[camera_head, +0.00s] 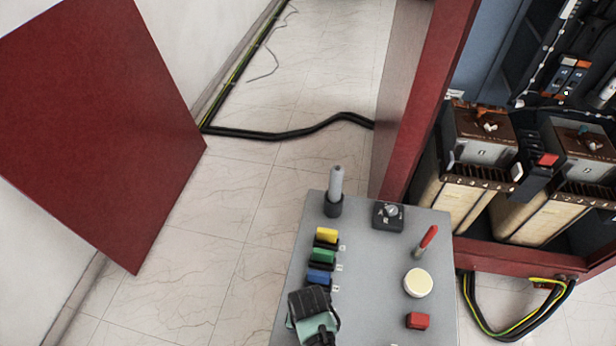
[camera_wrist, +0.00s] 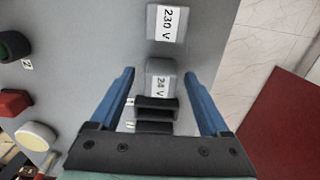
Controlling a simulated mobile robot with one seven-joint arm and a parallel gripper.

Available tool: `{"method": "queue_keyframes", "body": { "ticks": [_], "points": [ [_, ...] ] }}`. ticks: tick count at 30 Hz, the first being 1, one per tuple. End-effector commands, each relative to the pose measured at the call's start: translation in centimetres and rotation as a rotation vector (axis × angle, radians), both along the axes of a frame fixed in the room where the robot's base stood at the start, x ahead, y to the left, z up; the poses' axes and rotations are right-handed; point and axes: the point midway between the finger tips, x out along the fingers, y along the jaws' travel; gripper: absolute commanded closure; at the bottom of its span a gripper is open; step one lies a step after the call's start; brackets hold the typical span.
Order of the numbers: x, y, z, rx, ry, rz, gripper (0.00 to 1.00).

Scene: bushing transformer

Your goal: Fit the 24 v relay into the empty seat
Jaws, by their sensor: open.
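In the wrist view the 24 V relay (camera_wrist: 161,68) is a grey block with a white "24 V" label. It stands on the grey tabletop (camera_wrist: 95,50) between the two blue fingers of my gripper (camera_wrist: 165,75). The fingers are open, with gaps visible on both sides of the block. Dark ribbed parts with small white marks sit just below the label. In the head view my gripper (camera_head: 315,312) is over the table's lower left and hides the relay. Several devices (camera_head: 565,78) sit in the open cabinet at upper right; I cannot make out the empty seat.
A grey "230 V" block (camera_wrist: 167,22) stands close to the relay. The table also holds yellow (camera_head: 326,235), green (camera_head: 323,255) and blue (camera_head: 320,277) blocks, a grey cylinder (camera_head: 336,184), a red-handled tool (camera_head: 428,238), a cream disc (camera_head: 418,283) and a red block (camera_head: 417,320).

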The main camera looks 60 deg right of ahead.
Motion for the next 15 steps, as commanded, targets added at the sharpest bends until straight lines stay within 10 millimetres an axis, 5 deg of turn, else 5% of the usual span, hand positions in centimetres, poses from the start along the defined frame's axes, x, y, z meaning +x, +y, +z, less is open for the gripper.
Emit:
{"method": "queue_keyframes", "body": {
  "ticks": [4, 15],
  "points": [
    [0.03, -0.01, 0.03, 0.000, 0.000, 0.000, 0.24],
    [0.02, 0.00, 0.05, 0.000, 0.000, 0.000, 0.90]
  ]
}}
